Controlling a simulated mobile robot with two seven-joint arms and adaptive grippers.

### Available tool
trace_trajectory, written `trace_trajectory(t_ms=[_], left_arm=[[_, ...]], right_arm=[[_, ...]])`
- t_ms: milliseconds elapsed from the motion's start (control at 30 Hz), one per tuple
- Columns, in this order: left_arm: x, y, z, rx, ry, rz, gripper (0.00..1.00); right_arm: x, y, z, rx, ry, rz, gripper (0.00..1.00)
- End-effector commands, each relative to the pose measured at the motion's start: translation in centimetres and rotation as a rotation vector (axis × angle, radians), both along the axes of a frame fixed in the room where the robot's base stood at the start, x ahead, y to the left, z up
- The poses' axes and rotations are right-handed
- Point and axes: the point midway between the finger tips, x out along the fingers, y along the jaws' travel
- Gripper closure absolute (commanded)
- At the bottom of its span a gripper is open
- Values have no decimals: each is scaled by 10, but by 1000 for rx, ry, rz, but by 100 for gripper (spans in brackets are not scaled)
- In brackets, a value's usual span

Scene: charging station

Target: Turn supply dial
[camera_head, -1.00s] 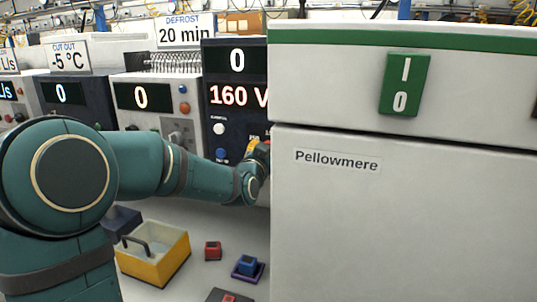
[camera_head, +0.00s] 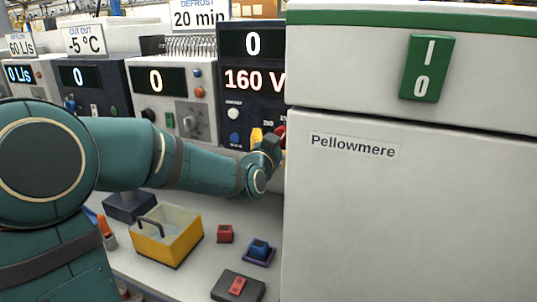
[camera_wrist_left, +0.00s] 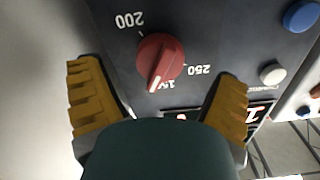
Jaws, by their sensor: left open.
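The supply dial is a red round knob with a raised grip and a white line, in the left wrist view (camera_wrist_left: 160,58). It sits on a dark panel with the marks 200, 250 and a partly covered 150; the white line points near the 150. My left gripper (camera_wrist_left: 158,75) is open, its yellow fingers on either side of the dial, with visible gaps to it. In the head view my left gripper (camera_head: 262,140) is at the dark supply unit (camera_head: 253,50), beside a bit of red at the dial's place. The unit reads 0 and 160 V. My right gripper is not seen.
A large white cabinet (camera_head: 400,220) labelled Pellowmere, with a green switch (camera_head: 427,68), stands close to the right of the gripper. On the bench lie a yellow bin (camera_head: 168,250), a red block (camera_head: 225,234) and a blue block (camera_head: 259,249). Other units stand left.

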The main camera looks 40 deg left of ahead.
Motion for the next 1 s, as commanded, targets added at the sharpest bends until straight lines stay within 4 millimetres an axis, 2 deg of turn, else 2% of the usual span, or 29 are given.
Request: trace_trajectory(t_ms=[33, 200, 400, 600, 1000], left_arm=[[-11, -2, 1, -3, -2, 1, 10], [-44, -10, 1, -2, -2, 2, 10], [-71, -16, 1, -2, -2, 2, 10], [-81, -19, 0, 0, 0, 1, 10], [-81, -19, 0, 0, 1, 1, 10]], right_arm=[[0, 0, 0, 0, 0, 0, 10], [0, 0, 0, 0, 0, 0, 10], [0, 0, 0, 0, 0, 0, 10], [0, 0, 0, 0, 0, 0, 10], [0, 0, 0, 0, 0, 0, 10]])
